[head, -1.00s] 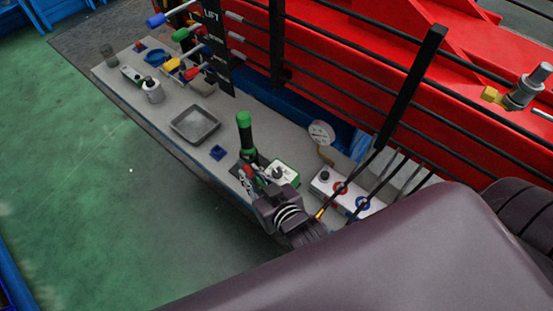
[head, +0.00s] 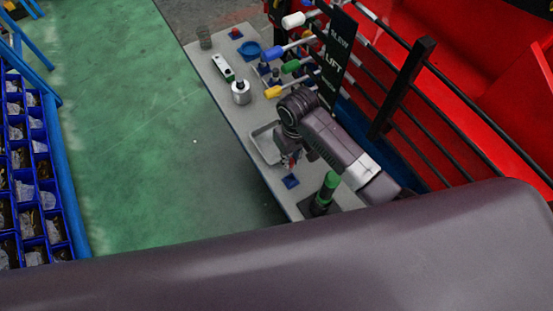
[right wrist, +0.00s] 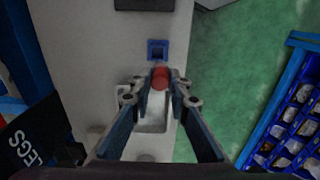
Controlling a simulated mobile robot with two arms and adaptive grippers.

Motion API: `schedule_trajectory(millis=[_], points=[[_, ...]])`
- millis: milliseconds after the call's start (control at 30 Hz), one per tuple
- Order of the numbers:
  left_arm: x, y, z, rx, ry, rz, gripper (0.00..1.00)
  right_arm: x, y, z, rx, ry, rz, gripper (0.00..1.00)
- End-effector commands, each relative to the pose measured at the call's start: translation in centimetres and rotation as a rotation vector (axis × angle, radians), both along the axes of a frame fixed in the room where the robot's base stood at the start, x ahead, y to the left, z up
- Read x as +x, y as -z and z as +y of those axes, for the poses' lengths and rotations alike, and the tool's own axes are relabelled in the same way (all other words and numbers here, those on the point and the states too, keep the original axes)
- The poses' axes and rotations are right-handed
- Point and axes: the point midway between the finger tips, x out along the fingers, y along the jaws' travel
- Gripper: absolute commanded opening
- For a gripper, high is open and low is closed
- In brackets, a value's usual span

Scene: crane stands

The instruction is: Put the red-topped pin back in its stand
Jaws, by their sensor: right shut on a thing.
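The red-topped pin (right wrist: 160,77) is between the fingertips of my right gripper (right wrist: 160,90), which is shut on it; only its red top shows clearly in the right wrist view. In the head view the right gripper (head: 289,160) hangs over the near end of the grey tray, and a bit of red shows at its fingers. A small blue square stand (head: 290,181) with a dark opening is on the bench just nearer than the gripper. It also shows in the right wrist view (right wrist: 157,47), beyond the fingertips and apart from the pin. My left gripper is not in view.
The grey tray (head: 262,148) lies partly under my right arm. A green-topped black handle (head: 325,190) stands close to the stand. Coloured levers (head: 285,88) and black rails line the right. A silver cylinder (head: 241,93) and blue dish (head: 249,49) are farther off.

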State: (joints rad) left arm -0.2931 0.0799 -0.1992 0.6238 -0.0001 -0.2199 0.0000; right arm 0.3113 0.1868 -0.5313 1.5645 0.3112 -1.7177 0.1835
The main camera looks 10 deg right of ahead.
Motion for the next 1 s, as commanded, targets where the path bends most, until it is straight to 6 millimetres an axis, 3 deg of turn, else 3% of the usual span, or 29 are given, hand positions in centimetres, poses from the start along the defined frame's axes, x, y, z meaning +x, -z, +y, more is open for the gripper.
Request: schedule_trajectory(millis=[200,433,567,667,900,1000], points=[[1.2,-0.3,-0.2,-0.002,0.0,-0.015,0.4,-0.1,-0.6,-0.8,-0.007,-0.004,0.026,0.0],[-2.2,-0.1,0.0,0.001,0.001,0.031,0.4,-0.1,-0.6,-0.8,-0.007,-0.003,0.023,0.0],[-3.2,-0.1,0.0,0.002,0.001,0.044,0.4,0.0,-0.8,-0.8,-0.012,-0.005,0.021,0.0],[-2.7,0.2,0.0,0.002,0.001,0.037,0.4,-0.1,-0.3,-0.8,-0.011,-0.005,0.022,0.0],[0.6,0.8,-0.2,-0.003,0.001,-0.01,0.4,-0.1,1.6,-0.8,-0.011,-0.004,0.023,0.0],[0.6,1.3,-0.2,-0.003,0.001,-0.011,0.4,-0.1,2.6,-0.8,-0.013,-0.004,0.023,0.0]])
